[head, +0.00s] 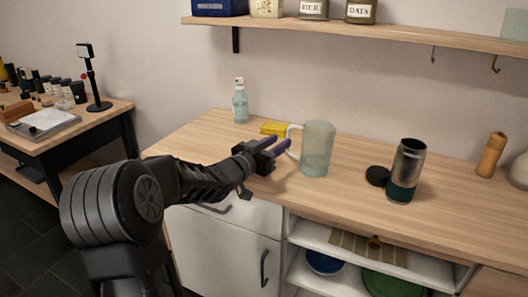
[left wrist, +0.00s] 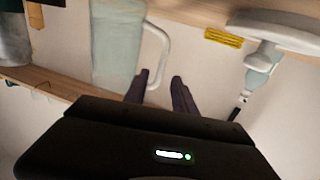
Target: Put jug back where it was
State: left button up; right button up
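The jug (head: 317,152) is a tall, pale translucent vessel with a white handle (head: 291,130) on its left side. It stands upright on the wooden counter (head: 250,190). It also shows in the left wrist view (left wrist: 115,48), with its handle toward the fingers. My left gripper (head: 284,147) is beside the handle, with its two dark fingers apart and nothing clamped between them. In the left wrist view the fingers (left wrist: 160,80) sit just at the handle's end; I cannot tell whether they touch it. My right gripper is not in view.
A steel cup with a dark green base (head: 405,172) and a black lid (head: 378,176) stand right of the jug. A yellow sponge (head: 274,128) and a spray bottle (head: 240,104) are behind the gripper. A wooden mill (head: 491,155) is far right. A shelf (head: 350,29) hangs above.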

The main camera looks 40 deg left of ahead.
pick_arm(q)
jog(key=s, duration=0.6)
jog(key=shift+s+d, duration=0.15)
jog(key=shift+s, duration=0.2)
dwell(1.1)
